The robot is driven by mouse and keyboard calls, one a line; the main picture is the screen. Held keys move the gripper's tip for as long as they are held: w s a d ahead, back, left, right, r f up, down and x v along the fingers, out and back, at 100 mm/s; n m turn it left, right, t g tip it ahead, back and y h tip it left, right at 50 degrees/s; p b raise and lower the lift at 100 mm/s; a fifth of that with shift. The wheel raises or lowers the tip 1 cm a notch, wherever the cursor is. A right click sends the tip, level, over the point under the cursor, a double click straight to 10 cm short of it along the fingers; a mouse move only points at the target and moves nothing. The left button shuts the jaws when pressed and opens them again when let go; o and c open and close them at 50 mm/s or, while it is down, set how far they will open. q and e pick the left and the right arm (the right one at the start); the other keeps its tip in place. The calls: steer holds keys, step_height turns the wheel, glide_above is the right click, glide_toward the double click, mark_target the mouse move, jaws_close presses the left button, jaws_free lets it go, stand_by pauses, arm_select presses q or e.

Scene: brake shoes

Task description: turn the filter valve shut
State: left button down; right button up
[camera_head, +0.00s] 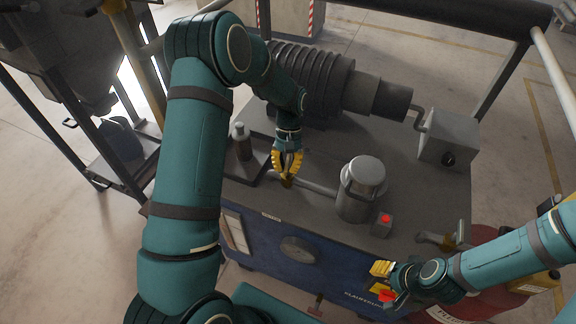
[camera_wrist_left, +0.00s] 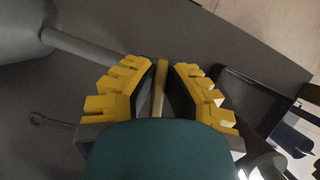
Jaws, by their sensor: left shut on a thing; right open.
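The filter valve shows as a narrow brass-coloured lever (camera_wrist_left: 160,88) between the yellow-padded fingers of my left gripper (camera_wrist_left: 162,75) in the left wrist view. In the head view my left gripper (camera_head: 287,176) points down and is shut on this lever, beside the grey pipe that runs to the filter canister (camera_head: 359,190). The fingers hide most of the valve body, so I cannot tell the lever's exact angle. My right gripper (camera_head: 381,279) is open in front of the bench's front edge, away from the valve.
The grey bench top (camera_head: 270,212) carries a ribbed cylinder (camera_head: 312,80) behind, a grey box (camera_head: 449,140) at the right and a small red-button box (camera_head: 383,224). A brass fitting (camera_head: 437,240) sits at the right front edge. A dark tray lies left of my left gripper.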

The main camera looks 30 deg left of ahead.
arm_select(q)
steer(key=shift+s+a+m+y, duration=0.15)
steer(key=shift+m+y, duration=0.35)
steer(key=shift+m, duration=1)
steer(key=c, duration=1)
jaws_free()
steer(key=v, duration=1.2)
steer(key=shift+f, duration=0.1)
